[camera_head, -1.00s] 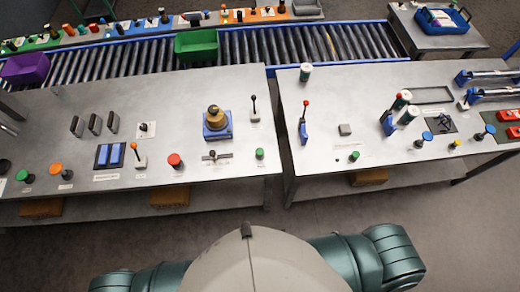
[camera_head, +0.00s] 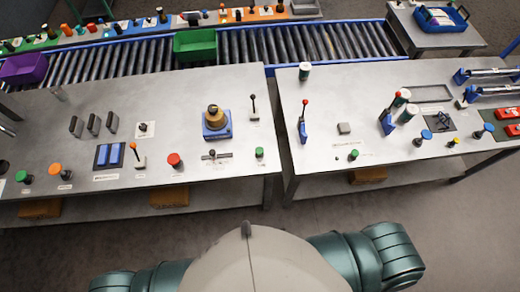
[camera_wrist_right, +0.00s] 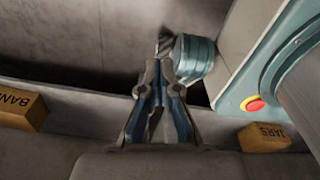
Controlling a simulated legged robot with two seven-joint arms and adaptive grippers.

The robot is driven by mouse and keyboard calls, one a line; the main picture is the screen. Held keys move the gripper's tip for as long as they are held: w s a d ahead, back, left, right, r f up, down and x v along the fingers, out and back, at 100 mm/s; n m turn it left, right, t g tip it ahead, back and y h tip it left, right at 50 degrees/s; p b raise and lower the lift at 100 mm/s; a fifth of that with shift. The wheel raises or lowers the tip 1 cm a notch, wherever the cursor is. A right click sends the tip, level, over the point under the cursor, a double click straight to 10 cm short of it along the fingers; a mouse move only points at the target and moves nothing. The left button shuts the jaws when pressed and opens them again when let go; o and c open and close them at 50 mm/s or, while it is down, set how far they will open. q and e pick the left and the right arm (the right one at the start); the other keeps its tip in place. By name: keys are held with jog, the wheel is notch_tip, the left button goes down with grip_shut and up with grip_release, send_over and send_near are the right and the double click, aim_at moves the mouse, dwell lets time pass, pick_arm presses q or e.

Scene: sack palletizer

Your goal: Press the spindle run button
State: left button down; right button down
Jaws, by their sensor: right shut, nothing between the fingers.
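Several push buttons stand along the front of two grey benches in the head view. On the left bench are a green button (camera_head: 22,176), an orange button (camera_head: 55,169), a red button (camera_head: 174,160) and another green button (camera_head: 259,152). A small green button (camera_head: 353,154) is on the right bench. Their labels are too small to read, so I cannot tell which is the spindle run button. My right gripper (camera_wrist_right: 158,66) is shut and empty in the right wrist view, low beside the bench shelf and away from the buttons. My left gripper is not in view.
Levers, blue rockers (camera_head: 109,155) and a brass-topped blue fixture (camera_head: 216,122) crowd the left bench (camera_head: 190,100). A gap separates it from the right bench (camera_head: 310,110). A roller conveyor (camera_head: 255,45) runs behind. In the wrist view, boxes (camera_wrist_right: 22,108) sit on the shelf.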

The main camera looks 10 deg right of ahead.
jog(key=shift+w+d, duration=0.1)
jog(key=shift+d, duration=0.15)
dwell(0.5)
